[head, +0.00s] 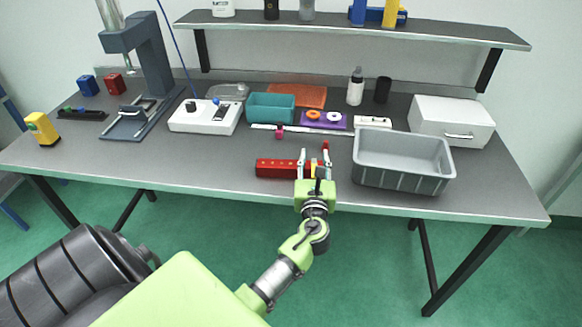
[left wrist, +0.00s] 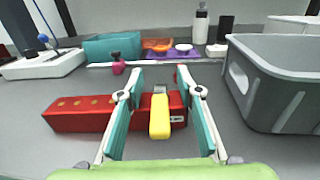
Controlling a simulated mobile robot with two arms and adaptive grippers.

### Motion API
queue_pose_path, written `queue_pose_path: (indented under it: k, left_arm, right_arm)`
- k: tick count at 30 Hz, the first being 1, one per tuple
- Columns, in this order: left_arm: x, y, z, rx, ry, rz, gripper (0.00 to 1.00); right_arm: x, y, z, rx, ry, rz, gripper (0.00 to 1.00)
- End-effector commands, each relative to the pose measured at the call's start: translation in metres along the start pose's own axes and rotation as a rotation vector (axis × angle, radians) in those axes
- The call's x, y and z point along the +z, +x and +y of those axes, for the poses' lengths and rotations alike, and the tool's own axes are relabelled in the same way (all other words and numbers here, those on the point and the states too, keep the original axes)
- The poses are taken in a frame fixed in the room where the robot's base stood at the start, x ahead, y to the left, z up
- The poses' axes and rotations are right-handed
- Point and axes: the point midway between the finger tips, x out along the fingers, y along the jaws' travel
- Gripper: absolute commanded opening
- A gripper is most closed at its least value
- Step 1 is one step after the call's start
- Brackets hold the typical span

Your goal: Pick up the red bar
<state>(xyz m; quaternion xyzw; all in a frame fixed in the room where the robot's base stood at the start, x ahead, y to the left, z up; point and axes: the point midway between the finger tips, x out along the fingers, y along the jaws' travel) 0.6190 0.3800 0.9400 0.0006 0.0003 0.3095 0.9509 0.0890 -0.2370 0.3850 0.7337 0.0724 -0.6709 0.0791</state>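The red bar (head: 275,168) lies lengthwise left to right near the front edge of the bench. In the left wrist view the red bar (left wrist: 78,114) shows several round marks along its top. My left gripper (head: 314,156) is at the bar's right end. In the left wrist view the left gripper (left wrist: 160,80) is open, its fingers apart. A yellow piece (left wrist: 160,118) shows between the fingers, in front of the bar's right part. The fingers hide parts of the bar, and I cannot tell whether they touch it. My right gripper is not in view.
A grey bin (head: 400,184) stands close to the right of the gripper. Behind are a teal bin (head: 270,108), an orange tray (head: 297,95), a purple holder (head: 336,123) and a small pink-red knobbed piece (head: 279,133).

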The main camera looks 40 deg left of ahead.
Motion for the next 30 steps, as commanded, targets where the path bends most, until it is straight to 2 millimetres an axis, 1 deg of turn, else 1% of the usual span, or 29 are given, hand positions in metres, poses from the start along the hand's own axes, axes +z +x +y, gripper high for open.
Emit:
queue_pose_path:
  k: [5,6,8,9,10,19,23,26,30]
  left_arm:
    - [-0.001,0.000,0.000,0.000,-0.001,0.001,0.33]
    - [-0.001,0.000,0.000,0.000,0.000,0.001,0.28]
    - [-0.001,0.000,0.000,0.000,0.000,0.001,0.12]
    - [-0.001,0.000,0.000,0.000,0.000,0.001,0.02]
    - [-0.001,0.000,0.000,0.000,0.000,0.001,0.00]
    - [0.000,0.000,0.000,0.000,0.000,-0.001,0.00]
    - [0.004,0.000,0.000,0.000,-0.001,-0.001,0.00]
    - [0.013,0.000,0.000,0.001,-0.002,-0.002,0.00]
    - [0.037,0.000,0.000,0.000,-0.005,-0.003,0.00]
  right_arm:
    - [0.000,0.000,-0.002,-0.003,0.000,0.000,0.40]
    - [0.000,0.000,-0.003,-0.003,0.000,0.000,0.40]
    - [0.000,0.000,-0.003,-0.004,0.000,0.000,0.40]
    - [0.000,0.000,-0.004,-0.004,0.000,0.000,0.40]
    - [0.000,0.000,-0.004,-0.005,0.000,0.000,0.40]
    - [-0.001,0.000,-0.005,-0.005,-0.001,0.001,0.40]
    - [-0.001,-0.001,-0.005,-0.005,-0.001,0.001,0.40]
    - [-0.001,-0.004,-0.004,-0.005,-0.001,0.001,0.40]
    - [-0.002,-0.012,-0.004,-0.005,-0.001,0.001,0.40]
